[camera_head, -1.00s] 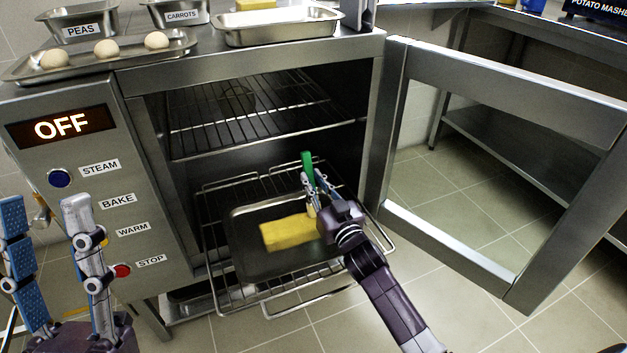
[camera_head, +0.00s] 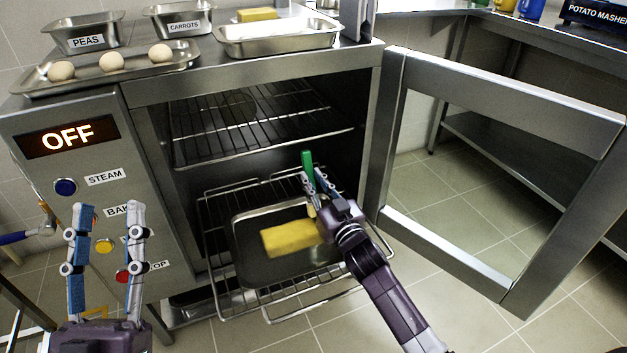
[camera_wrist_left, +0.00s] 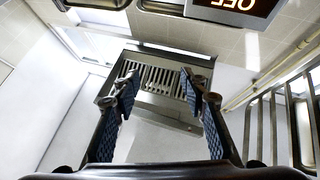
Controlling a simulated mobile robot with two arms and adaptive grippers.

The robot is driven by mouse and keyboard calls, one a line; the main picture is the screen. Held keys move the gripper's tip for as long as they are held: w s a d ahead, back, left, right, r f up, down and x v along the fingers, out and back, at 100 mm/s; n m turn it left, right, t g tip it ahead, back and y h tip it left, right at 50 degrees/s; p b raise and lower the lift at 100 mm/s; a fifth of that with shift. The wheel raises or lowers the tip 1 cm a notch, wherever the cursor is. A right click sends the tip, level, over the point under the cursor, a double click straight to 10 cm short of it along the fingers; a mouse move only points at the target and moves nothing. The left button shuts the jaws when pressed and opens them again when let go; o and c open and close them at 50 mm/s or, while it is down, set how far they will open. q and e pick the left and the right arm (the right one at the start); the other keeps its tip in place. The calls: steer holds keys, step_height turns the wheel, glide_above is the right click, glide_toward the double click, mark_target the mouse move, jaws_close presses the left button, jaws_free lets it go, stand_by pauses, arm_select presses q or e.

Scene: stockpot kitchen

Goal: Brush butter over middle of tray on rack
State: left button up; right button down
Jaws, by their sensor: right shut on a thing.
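My right gripper (camera_head: 315,188) is shut on the brush (camera_head: 307,162), whose green handle sticks up between the fingers. The grey metal tray (camera_head: 248,262) sits on the pulled-out lower rack (camera_head: 213,255) of the oven. A yellow rectangular block (camera_head: 290,238) shows over the middle of the tray, just left of the right gripper. I cannot tell whether it lies on the tray or belongs to the brush. The brush's lower end is partly hidden by the gripper. My left gripper (camera_head: 107,208) is open and empty in front of the control panel; its fingers also show in the left wrist view (camera_wrist_left: 158,82).
The oven door (camera_head: 395,130) stands open to the right. An upper rack (camera_head: 260,125) is inside. On top are a tray with eggs (camera_head: 112,62), peas and carrots pans (camera_head: 80,38), and an empty-looking tray (camera_head: 280,38) with a yellow block (camera_head: 257,14) behind it.

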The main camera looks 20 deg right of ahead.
mark_target(307, 154)
steer(key=shift+r+p, duration=0.35)
steer(key=shift+r, duration=0.1)
steer(key=shift+r+p, duration=0.3)
steer(key=shift+r, duration=0.05)
steer(key=shift+r+p, duration=0.3)
arm_select(q)
steer(key=shift+w+f+g+y, duration=1.5)
steer(key=shift+f+g, duration=1.8)
steer(key=shift+f, duration=2.8)
arm_select(e)
steer(key=shift+r+p, duration=0.3)
steer(key=shift+r, duration=0.3)
steer(key=shift+r+p, duration=0.35)
steer(key=shift+p, duration=0.25)
steer(key=shift+r+p, duration=0.3)
arm_select(q)
steer(key=s+a+f+g, duration=0.1)
steer(key=s+f+g, duration=0.1)
steer(key=f, duration=0.4)
steer(key=s+a+f+g+y, duration=0.1)
steer(key=s+a+f+g, duration=0.1)
steer(key=f+g, duration=0.2)
steer(key=shift+a+f+n, duration=0.3)
steer(key=shift+f, duration=0.6)
arm_select(e)
steer(key=shift+r, duration=0.2)
